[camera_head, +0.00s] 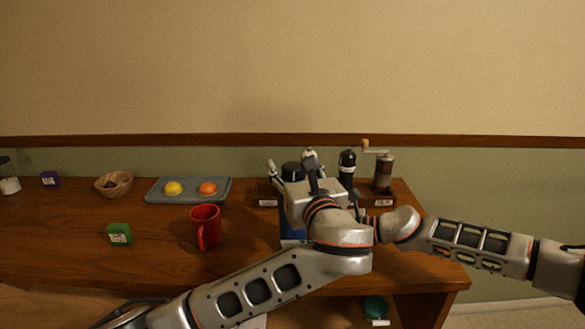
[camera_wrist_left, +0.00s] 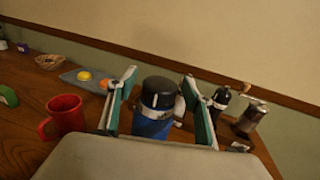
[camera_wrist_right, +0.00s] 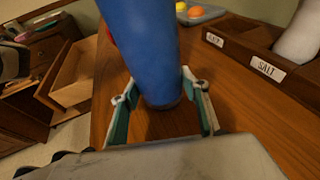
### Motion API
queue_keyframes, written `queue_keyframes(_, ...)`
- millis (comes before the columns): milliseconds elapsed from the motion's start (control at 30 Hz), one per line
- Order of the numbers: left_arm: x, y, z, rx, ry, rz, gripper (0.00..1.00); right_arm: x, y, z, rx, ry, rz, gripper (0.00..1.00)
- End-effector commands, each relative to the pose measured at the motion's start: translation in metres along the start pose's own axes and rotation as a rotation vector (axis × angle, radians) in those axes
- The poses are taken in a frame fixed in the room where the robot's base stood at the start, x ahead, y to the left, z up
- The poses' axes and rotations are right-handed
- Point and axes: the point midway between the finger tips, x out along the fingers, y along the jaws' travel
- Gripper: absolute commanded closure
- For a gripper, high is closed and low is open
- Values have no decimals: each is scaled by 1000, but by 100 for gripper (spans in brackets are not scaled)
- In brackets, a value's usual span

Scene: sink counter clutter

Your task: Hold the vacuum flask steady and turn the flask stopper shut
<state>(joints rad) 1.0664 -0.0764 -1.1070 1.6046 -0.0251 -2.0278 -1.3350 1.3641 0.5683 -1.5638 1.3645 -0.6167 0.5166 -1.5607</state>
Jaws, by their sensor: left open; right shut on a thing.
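The vacuum flask is blue with a dark stopper on top; its blue body (camera_head: 288,234) shows only in part in the head view, behind my left gripper. In the left wrist view the stopper (camera_wrist_left: 158,91) sits on the upright flask (camera_wrist_left: 152,126), between the spread fingers of my left gripper (camera_wrist_left: 158,76). That gripper is open, with a finger on each side of the stopper; contact cannot be told. In the right wrist view my right gripper (camera_wrist_right: 160,88) is shut on the blue flask body (camera_wrist_right: 142,45). My left arm hides most of the right gripper in the head view.
A labelled rack (camera_head: 267,202), a dark bottle (camera_head: 346,164) and a grinder (camera_head: 382,172) stand close behind and right. A red mug (camera_head: 206,227) stands left of the flask. A tray (camera_head: 156,197) with yellow and orange fruit, a basket (camera_head: 113,184) and a green box (camera_head: 119,234) are further left.

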Motion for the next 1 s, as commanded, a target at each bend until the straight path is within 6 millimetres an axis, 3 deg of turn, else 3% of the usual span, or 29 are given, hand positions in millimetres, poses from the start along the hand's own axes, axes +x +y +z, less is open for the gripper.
queue_keyframes(167,0,0,19,-4,-2,-1,49,0,0,-1,1,1,0,67)
queue_keyframes(400,0,0,64,-4,-2,-1,49,0,0,-1,1,1,-1,67)
queue_keyframes(600,0,0,91,-2,-2,0,49,0,0,-1,1,1,-1,67)
queue_keyframes(1000,0,0,100,-1,-1,0,49,0,-1,-1,1,1,-2,67)
